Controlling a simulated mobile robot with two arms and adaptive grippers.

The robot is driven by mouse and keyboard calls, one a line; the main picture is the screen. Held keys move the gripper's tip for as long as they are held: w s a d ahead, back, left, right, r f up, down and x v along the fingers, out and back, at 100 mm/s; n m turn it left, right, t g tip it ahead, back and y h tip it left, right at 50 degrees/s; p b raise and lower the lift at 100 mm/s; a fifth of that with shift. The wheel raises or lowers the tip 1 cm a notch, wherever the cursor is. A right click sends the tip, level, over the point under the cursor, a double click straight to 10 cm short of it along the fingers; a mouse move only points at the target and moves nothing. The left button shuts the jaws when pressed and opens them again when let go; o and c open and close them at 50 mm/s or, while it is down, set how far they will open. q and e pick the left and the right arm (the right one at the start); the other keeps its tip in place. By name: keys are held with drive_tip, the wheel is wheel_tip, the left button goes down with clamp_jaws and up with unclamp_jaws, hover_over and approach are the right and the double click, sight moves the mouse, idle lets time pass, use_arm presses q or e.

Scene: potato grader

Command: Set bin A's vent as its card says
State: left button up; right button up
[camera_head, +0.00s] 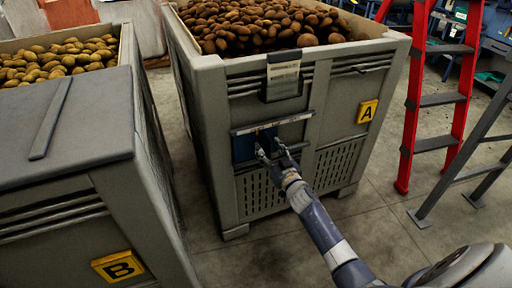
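Bin A (332,112) is a large grey crate with a yellow "A" label (367,111) on its front. Its card (283,80) sits in a dark holder near the top rim; the writing is too small to read. Below the card is the vent, with a light strip above it (272,124) and a dark blue panel (243,148) at its left. My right gripper (271,150) is in front of the vent, at the blue panel's right side, with its fingers apart. Whether it touches the panel I cannot tell. My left gripper is not in view.
Bin B (60,196), with its yellow label (118,266), stands close on the left. Potatoes fill both bins. A red ladder (412,110) and a grey metal frame (470,165) stand at the right. Concrete floor (375,215) is free in front of bin A.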

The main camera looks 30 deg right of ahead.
clamp_jaws()
drive_tip(key=shift+s+d, duration=0.2)
drive_tip(key=shift+d, duration=1.55)
drive_tip(key=shift+s+d, duration=0.2)
drive_tip(key=shift+d, duration=1.55)
drive_tip(key=shift+o, duration=1.8)
unclamp_jaws()
